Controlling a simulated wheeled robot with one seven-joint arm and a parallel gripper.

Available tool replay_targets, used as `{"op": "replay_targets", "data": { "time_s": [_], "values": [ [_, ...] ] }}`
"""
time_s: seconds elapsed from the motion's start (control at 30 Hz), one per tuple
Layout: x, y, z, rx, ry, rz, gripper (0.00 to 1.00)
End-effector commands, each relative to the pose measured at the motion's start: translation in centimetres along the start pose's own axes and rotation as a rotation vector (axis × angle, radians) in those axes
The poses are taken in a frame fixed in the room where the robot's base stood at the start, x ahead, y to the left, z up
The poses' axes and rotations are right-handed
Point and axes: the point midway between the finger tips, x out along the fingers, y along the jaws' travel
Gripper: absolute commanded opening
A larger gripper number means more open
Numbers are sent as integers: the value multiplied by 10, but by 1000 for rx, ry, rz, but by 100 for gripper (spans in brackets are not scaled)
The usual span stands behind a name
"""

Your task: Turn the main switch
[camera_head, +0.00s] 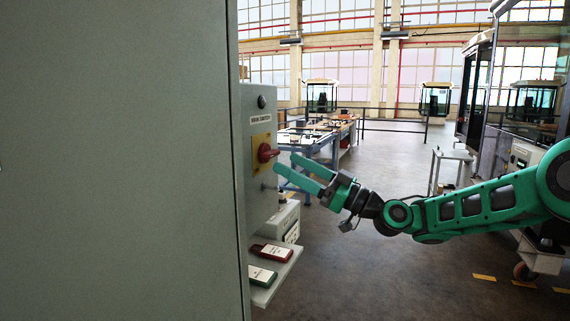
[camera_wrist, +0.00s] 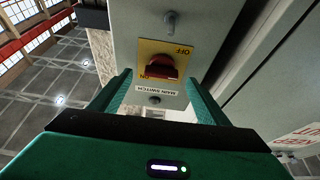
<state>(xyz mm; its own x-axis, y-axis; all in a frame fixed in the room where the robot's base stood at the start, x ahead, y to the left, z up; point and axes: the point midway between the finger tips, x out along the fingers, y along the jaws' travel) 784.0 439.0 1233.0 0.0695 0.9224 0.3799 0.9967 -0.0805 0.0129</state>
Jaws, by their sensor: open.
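The main switch (camera_head: 266,152) is a red knob on a yellow plate, on the side face of a grey box at the cabinet's edge. A label above it reads MAIN SWITCH. In the wrist view the knob (camera_wrist: 163,67) appears upside down, with OFF and ON printed on the plate. My gripper (camera_head: 283,165) is open and empty. Its two green fingers point at the switch box from the right, with the tips close to the knob. In the wrist view the fingers (camera_wrist: 160,85) stand to the left and right of the knob. I cannot tell whether they touch it.
A large grey cabinet (camera_head: 120,160) fills the left. A blue workbench (camera_head: 310,140) stands behind. The floor (camera_head: 370,270) below my arm is clear.

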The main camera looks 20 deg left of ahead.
Motion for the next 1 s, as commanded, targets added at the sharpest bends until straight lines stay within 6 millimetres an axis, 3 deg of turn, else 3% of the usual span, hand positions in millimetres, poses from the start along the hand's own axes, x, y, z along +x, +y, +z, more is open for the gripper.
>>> {"op": "replay_targets", "data": {
  "time_s": [0.17,0.33,1.0],
  "values": [
    [-38,2,1,2,-1,5,70],
    [-55,2,1,1,-1,4,70],
    [-68,-1,8,-6,-52,2,70]
  ]
}}
